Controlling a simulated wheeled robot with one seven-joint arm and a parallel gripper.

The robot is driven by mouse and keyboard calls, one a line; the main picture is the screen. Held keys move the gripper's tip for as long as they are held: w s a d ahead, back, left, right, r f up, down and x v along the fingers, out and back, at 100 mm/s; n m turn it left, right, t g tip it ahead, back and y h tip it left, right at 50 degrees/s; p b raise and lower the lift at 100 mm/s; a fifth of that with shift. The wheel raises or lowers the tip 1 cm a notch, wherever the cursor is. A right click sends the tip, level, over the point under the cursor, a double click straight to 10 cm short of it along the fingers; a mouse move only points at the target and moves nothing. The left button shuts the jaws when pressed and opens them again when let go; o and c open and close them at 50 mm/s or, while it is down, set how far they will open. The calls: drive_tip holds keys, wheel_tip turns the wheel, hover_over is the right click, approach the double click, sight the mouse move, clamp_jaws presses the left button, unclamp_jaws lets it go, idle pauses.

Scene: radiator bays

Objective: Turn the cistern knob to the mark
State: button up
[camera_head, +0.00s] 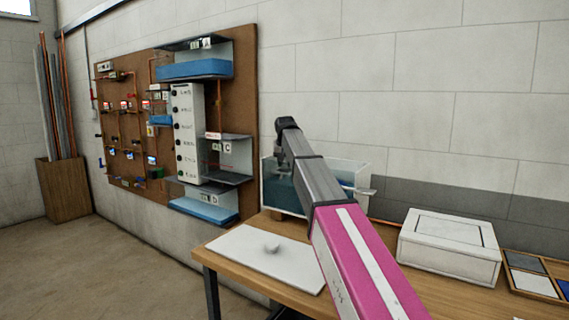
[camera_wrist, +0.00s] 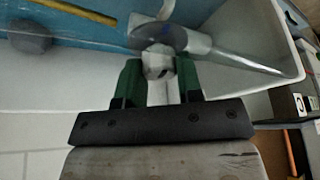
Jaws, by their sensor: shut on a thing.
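The cistern is an open white tank with blue water (camera_wrist: 80,30), filling the top of the wrist view. In the head view its pale wall (camera_head: 349,168) shows behind my arm. The knob (camera_wrist: 157,60) is a small pale faceted piece at the tank, beside a grey metal lever-like part (camera_wrist: 235,58). My gripper (camera_wrist: 158,72) has two green fingers, one on each side of the knob, and is shut on it. In the head view my arm hides the fingers and the knob. I cannot make out the mark in either view.
A yellow rod (camera_wrist: 75,11) and a grey round piece (camera_wrist: 30,37) are in the tank. On the bench stand a white box (camera_head: 450,245) and a white board (camera_head: 240,256) with a small round piece on it. A brown pipework panel (camera_head: 140,85) hangs on the wall.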

drive_tip(key=o, duration=0.9)
drive_tip(key=shift+r, duration=0.1)
drive_tip(key=v, duration=1)
drive_tip(key=shift+s+r, duration=0.15)
drive_tip(key=shift+r, duration=0.15)
